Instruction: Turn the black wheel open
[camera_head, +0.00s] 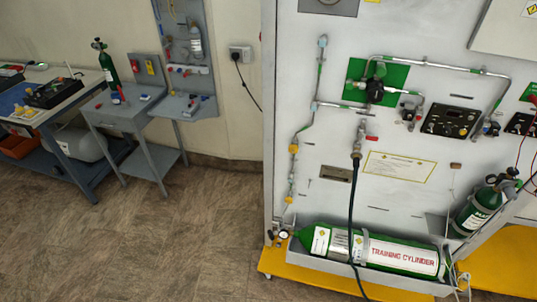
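A round black wheel-like part (375,90) sits on the pipework in front of a green plate (394,77), in the upper middle of the white panel (430,205). It is small in the picture, and how far it is turned cannot be told. Metal pipes run from it to the left and right. Other dark fittings show on the panel, so I cannot be sure that this is the wheel named. Neither of my grippers is in view.
A green training cylinder (400,256) lies in a tray at the panel's foot, above a yellow base (335,279). A black hose (351,215) hangs before the panel. A grey stand (125,112) and workbench (45,112) are at left. The brown floor (190,235) between is clear.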

